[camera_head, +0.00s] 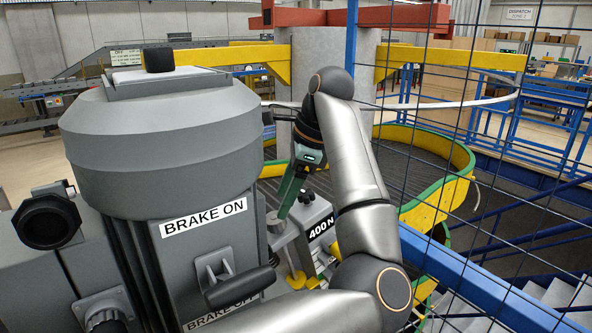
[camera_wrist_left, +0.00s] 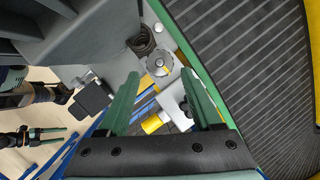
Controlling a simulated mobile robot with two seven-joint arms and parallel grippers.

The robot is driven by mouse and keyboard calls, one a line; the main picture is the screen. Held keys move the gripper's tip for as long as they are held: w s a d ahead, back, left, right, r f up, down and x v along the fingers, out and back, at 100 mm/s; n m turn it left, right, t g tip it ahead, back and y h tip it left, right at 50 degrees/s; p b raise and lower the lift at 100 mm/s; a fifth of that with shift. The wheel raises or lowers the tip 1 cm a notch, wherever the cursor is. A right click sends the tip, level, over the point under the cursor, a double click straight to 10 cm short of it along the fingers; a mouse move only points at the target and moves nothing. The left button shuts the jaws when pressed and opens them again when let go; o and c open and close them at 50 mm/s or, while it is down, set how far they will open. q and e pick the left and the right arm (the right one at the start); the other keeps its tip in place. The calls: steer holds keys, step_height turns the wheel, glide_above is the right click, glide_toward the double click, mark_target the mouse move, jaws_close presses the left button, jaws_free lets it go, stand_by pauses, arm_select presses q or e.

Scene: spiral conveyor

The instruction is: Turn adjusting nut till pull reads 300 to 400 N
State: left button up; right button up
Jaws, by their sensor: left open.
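My left gripper (camera_head: 284,212) points down beside the grey motor housing, its green fingers seen nearly edge-on. In the left wrist view the fingers (camera_wrist_left: 159,76) are spread open with nothing between them. A round grey part, likely the adjusting nut (camera_wrist_left: 158,64), lies beyond the fingertips, between them in the picture. I cannot tell whether they touch it. A dark gripper with green fingers, likely my right (camera_wrist_left: 38,132), shows at the left.
The grey motor housing (camera_head: 160,150) with a BRAKE ON label stands close on the left, with a dark lever (camera_head: 241,288) low on its front. A dark coil spring (camera_wrist_left: 142,40) lies beside the nut. A blue-framed mesh fence (camera_head: 480,290) and the spiral conveyor (camera_head: 450,190) bound the right.

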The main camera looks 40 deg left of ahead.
arm_select(q)
steer(key=b+v, duration=0.4)
steer(key=v, duration=0.3)
stand_by(0.3)
steer(key=shift+o, duration=0.3)
steer(key=shift+r, duration=0.1)
